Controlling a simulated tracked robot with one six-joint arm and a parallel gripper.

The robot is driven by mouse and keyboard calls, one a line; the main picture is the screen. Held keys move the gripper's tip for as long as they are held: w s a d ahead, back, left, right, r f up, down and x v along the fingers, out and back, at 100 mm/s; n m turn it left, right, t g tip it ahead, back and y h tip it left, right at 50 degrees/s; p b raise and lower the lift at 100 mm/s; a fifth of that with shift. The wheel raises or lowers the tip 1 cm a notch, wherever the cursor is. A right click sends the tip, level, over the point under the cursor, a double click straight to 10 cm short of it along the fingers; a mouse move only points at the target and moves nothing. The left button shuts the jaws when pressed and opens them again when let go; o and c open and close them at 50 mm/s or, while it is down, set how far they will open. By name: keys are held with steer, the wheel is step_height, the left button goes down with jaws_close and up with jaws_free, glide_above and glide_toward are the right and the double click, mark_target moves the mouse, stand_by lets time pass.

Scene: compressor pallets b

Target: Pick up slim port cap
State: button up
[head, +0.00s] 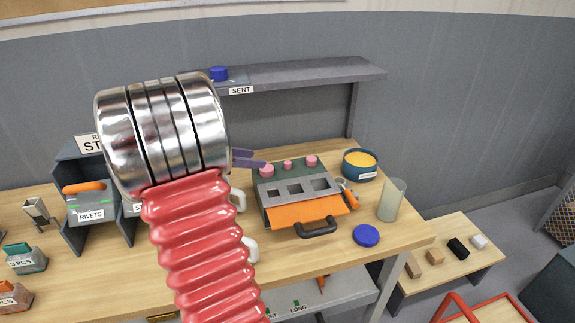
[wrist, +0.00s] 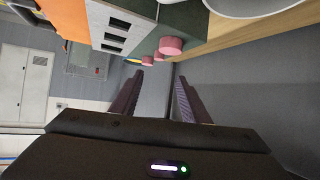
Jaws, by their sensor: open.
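Three pink caps stand in a row along the back of the top of a dark green box with an orange front: a left one (head: 267,171), a smaller, slimmer middle one (head: 287,164) and a right one (head: 311,160). In the wrist view, a large pink cap (wrist: 171,46) is nearest, with a smaller pink one (wrist: 148,60) beyond. My gripper (head: 257,158) is open, its purple fingers just left of and behind the left cap. In the wrist view the gripper (wrist: 158,76) has nothing between its fingers. My silver wrist and red arm hide part of the bench.
The box (head: 263,204) has square openings and a black handle. To its right are a blue bowl with orange contents (head: 360,165), a clear cup (head: 391,200) and a blue disc (head: 366,235). A grey shelf (head: 310,73) runs above, behind the box.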

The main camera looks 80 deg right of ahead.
glide_toward(285, 163)
steer(key=x, duration=0.3)
steer(key=shift+s+d, duration=0.25)
steer(key=shift+d, duration=0.05)
steer(key=shift+x, duration=2.55)
steer(key=shift+a+f, duration=0.1)
steer(key=shift+f, duration=0.05)
jaws_close()
